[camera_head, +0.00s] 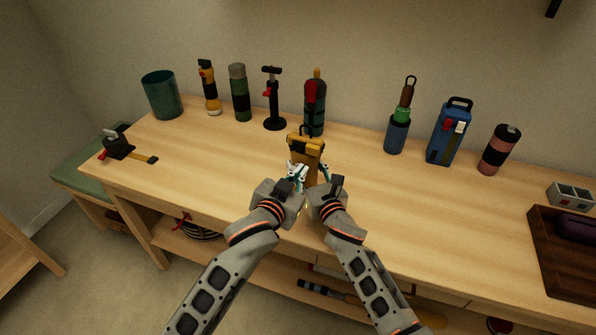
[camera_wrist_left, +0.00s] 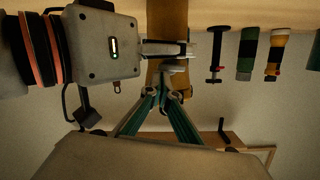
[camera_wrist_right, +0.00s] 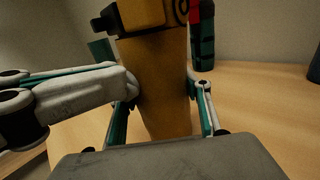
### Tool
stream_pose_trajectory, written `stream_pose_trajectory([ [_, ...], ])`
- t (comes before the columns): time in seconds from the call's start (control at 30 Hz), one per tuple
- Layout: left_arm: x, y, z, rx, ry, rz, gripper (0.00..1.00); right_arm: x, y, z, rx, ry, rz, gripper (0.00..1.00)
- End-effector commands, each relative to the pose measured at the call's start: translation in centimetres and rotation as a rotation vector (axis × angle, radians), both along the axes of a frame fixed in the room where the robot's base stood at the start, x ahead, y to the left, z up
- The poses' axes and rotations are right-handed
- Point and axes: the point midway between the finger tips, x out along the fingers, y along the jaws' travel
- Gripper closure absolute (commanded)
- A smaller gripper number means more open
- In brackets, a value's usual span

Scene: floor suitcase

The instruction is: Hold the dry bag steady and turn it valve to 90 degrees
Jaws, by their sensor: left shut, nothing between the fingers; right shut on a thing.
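The yellow dry bag (camera_head: 308,146) stands upright near the middle of the workbench, with a dark buckled top. It fills the middle of the right wrist view (camera_wrist_right: 163,85), where a dark spiral mark shows near its top right. My right gripper (camera_head: 322,173) is shut on the bag's body, one finger on each side. My left gripper (camera_head: 298,172) is shut and empty at the bag's front left. In the left wrist view its fingertips (camera_wrist_left: 172,68) meet close to the bag (camera_wrist_left: 166,20); I cannot tell whether they touch it. I cannot make out the valve clearly.
Behind the bag stand a red-and-teal bottle (camera_head: 314,108), a black pump (camera_head: 273,100) and a green flask (camera_head: 239,95). A blue case (camera_head: 448,135) and a pink-black flask (camera_head: 499,150) stand to the right. The workbench (camera_head: 390,200) is clear around the bag.

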Motion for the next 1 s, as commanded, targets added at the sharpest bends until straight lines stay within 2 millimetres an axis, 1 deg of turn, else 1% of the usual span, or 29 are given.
stream_pose_trajectory([
  [0.5, -0.20, -0.45, -0.67, 0.233, -0.094, 0.001, 1.00, -0.01, -0.04, -0.09, 0.000, 0.001, -0.001, 0.83],
  [0.7, -0.24, -0.51, -0.74, 0.275, -0.113, 0.001, 1.00, -0.01, -0.04, -0.09, 0.000, 0.001, -0.001, 0.83],
  [1.0, -0.25, -0.52, -0.76, 0.282, -0.116, 0.001, 1.00, 0.00, -0.04, -0.09, 0.000, 0.001, -0.001, 0.83],
])
